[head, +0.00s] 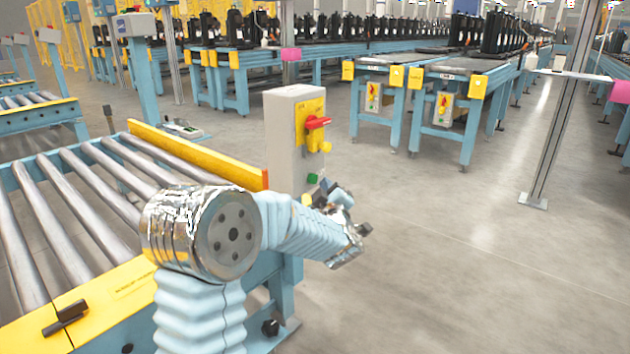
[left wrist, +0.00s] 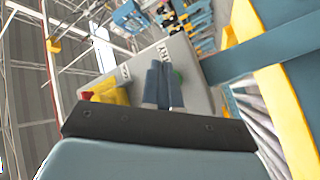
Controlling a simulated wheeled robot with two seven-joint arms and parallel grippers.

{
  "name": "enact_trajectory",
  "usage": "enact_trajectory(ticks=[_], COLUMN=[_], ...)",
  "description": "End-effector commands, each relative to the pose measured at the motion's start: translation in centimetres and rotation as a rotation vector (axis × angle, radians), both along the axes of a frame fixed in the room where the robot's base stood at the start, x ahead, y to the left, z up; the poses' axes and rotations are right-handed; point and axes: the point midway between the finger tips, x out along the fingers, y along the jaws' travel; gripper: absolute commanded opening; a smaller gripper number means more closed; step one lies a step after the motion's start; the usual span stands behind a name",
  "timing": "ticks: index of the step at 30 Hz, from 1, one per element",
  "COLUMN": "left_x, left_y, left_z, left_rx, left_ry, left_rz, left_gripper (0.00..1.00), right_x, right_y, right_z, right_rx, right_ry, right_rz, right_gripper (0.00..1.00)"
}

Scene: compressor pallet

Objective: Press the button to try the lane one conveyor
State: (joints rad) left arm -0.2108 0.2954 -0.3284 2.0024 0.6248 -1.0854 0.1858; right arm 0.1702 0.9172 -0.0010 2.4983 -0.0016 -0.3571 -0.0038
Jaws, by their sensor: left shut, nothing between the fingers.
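A grey control box (head: 283,135) stands at the end of the near roller conveyor (head: 90,200). On its face are a red rotary switch (head: 318,122) on a yellow plate, a small yellow part below it, and a green button (head: 313,179) low down. My left gripper (head: 330,188) is just below and to the right of the green button, shut and empty. My right gripper is out of view.
The conveyor's yellow side rail (head: 195,155) runs up to the box. Blue conveyor tables with black units (head: 495,35) stand at the back. A metal post (head: 560,110) rises at the right. The grey floor (head: 450,270) at the right is clear.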

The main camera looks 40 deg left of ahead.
Motion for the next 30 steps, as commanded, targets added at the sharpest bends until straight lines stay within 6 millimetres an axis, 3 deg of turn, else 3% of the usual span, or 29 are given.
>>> enact_trajectory(ticks=[30], left_x=[0.06], left_y=[0.85], left_z=[0.05], left_rx=[0.000], left_ry=[0.000], left_rz=[0.000], left_gripper=[0.00], right_x=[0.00], right_y=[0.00], right_z=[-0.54], right_rx=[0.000], right_ry=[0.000], right_rz=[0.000], right_gripper=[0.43])
